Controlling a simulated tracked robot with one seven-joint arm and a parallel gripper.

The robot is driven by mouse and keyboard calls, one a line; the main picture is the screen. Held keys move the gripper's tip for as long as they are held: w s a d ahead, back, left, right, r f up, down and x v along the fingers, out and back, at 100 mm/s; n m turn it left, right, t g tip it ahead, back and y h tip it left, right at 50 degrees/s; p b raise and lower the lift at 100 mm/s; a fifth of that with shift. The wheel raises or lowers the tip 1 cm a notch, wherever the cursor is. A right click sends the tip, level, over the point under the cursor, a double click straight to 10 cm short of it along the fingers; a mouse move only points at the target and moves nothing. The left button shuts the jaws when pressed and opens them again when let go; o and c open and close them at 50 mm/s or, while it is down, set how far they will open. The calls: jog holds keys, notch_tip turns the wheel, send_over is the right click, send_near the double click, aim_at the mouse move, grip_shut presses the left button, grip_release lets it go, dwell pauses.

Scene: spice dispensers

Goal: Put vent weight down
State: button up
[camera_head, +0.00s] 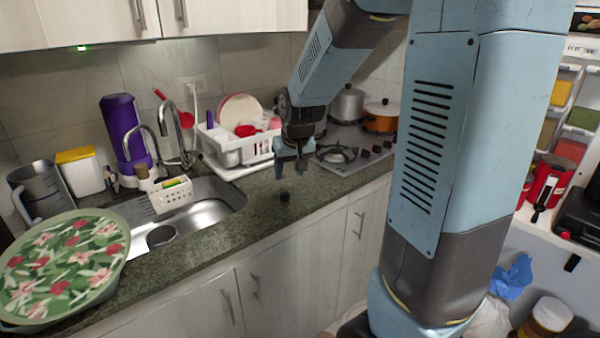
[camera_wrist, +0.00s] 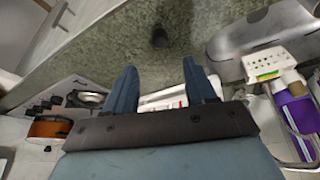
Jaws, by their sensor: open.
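The vent weight (camera_head: 284,195), a small dark cylinder, stands on the green-grey counter to the right of the sink. In the wrist view it also shows as a small dark piece (camera_wrist: 160,37) on the counter, beyond my fingertips. My gripper (camera_head: 290,172) is above the counter, a little above and behind the weight in the head view. Its two blue fingers are spread apart in the wrist view (camera_wrist: 157,82), with nothing held between them. The weight is apart from the fingers.
The sink (camera_head: 205,212) lies left of the weight. A white dish rack (camera_head: 238,148) stands behind. The stove (camera_head: 340,148) with a silver pot (camera_head: 346,104) and an orange pot (camera_head: 381,117) is at the back right. A floral tray (camera_head: 60,265) lies at the left. Counter around the weight is clear.

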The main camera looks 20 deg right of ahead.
jog(key=s+r, duration=0.6)
jog(key=s, duration=0.5)
jog(key=s+r+t, duration=0.1)
jog(key=s+r, duration=0.5)
jog(key=s, duration=0.6)
jog(key=shift+s+a+r, duration=0.15)
jog(key=shift+s+a, duration=0.1)
jog(key=shift+s, duration=0.05)
